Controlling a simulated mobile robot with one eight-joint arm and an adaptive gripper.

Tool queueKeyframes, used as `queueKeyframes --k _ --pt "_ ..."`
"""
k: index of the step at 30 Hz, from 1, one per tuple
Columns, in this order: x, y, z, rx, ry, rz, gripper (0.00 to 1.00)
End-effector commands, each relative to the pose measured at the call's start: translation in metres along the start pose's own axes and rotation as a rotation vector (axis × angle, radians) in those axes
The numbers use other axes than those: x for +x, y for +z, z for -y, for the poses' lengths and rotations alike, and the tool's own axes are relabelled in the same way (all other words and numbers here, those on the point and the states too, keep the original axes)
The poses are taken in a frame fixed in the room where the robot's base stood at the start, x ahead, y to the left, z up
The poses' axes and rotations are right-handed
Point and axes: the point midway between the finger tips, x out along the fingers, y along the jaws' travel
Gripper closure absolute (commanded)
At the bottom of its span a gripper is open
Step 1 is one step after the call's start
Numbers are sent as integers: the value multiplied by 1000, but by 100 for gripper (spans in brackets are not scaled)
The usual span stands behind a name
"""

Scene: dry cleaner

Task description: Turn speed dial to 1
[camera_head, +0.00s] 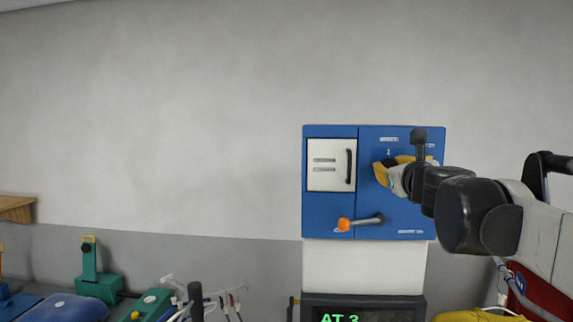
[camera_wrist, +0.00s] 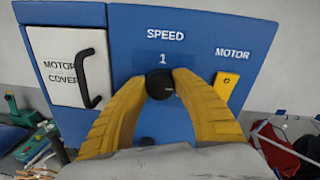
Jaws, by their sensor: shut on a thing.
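The black round speed dial (camera_wrist: 160,84) is on a blue panel (camera_wrist: 130,22), under the word SPEED and the numeral 1. My gripper (camera_wrist: 158,88) has its two yellow fingers closed on either side of the dial. In the head view my gripper (camera_head: 396,170) is at the upper right of the blue panel (camera_head: 328,213), and the arm and fingers largely hide the dial. The dial's pointer mark cannot be made out clearly. A screen (camera_head: 362,313) below the panel shows green text reading "AT 3", partly cut off by the frame edge.
A white motor cover door (camera_wrist: 72,63) with a black handle is left of the dial. A yellow motor switch (camera_wrist: 227,84) is close to the right finger. A lever with an orange knob (camera_head: 344,224) sticks out below. Green and blue equipment (camera_head: 95,283) stands at lower left.

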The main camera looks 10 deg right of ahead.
Motion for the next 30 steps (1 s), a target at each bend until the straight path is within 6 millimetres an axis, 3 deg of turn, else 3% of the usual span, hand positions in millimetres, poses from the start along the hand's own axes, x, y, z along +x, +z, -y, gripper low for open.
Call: queueKeyframes --k 11,30 --pt "0 1 0 -182 3 -11 98" --pt "0 1 -1 -782 12 -47 98"
